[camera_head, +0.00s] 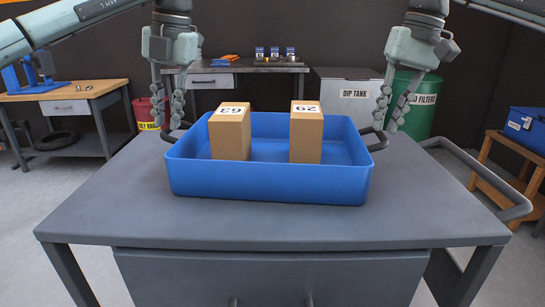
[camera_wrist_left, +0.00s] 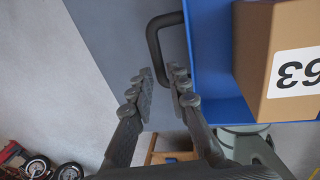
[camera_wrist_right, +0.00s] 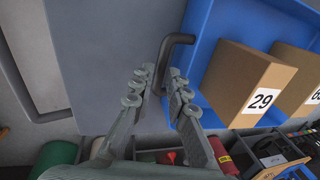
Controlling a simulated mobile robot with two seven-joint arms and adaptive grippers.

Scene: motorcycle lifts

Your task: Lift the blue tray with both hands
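The blue tray (camera_head: 268,184) sits level on the grey table and holds two upright brown boxes, "63" (camera_head: 230,138) and "29" (camera_head: 306,138). A dark handle sticks out at each end. My left gripper (camera_head: 172,122) points down at the left handle (camera_head: 168,132). In the left wrist view its fingers are apart, with the handle (camera_wrist_left: 153,44) running down between them. My right gripper (camera_head: 385,125) points down at the right handle (camera_head: 381,139). In the right wrist view its fingers are apart, with that handle (camera_wrist_right: 163,52) between them. Whether either touches is unclear.
The grey table (camera_head: 290,226) is otherwise clear around the tray. A grey tubular rail (camera_head: 485,180) extends from its right side. Behind stand a workbench (camera_head: 235,70), a dip tank (camera_head: 352,95) and a green drum (camera_head: 418,105). A wooden stand with a blue box (camera_head: 527,127) is at right.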

